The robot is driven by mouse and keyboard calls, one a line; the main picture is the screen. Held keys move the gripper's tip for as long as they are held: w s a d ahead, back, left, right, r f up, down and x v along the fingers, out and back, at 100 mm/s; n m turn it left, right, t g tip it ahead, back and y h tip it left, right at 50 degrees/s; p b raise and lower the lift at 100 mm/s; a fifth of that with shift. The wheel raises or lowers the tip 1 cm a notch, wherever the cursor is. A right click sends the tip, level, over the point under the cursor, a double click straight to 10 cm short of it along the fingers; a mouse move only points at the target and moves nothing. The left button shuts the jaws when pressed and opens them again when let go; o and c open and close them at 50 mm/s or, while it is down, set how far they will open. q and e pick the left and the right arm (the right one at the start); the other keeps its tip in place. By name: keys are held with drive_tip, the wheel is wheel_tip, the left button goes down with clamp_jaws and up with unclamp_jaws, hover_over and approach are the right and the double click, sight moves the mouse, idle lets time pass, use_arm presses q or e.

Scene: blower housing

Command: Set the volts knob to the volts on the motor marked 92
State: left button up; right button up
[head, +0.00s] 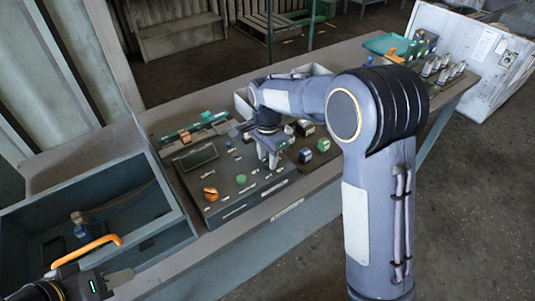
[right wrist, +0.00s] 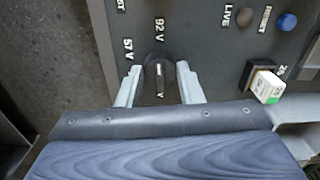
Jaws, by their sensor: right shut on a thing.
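A round black knob (right wrist: 158,86) with a pale line on its face sits on the dark panel in the right wrist view. The panel reads "57 V" to its upper left and "92 V" above it; a label below it is partly hidden. The line runs roughly up and down the picture. My right gripper (right wrist: 158,74) is shut on the knob, a finger at each side; in the head view it reaches down to the panel (head: 270,160). My left gripper (head: 120,277) is at the lower left, away from the panel; its jaw opening is unclear. No motor marked 92 is readable.
A small block with a white and green label (right wrist: 266,85) sits right of the knob. Beyond are a blue button (right wrist: 287,22) and a "LIVE" lamp (right wrist: 245,16). In the head view, an open grey bin (head: 165,232) stands left of the panel. Several small blocks stand right of my gripper.

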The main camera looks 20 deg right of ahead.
sight(267, 157)
drive_tip(key=shift+m, duration=0.6)
drive_tip(key=o, duration=1)
wheel_tip(267, 157, up, 7)
drive_tip(key=shift+r, duration=0.45)
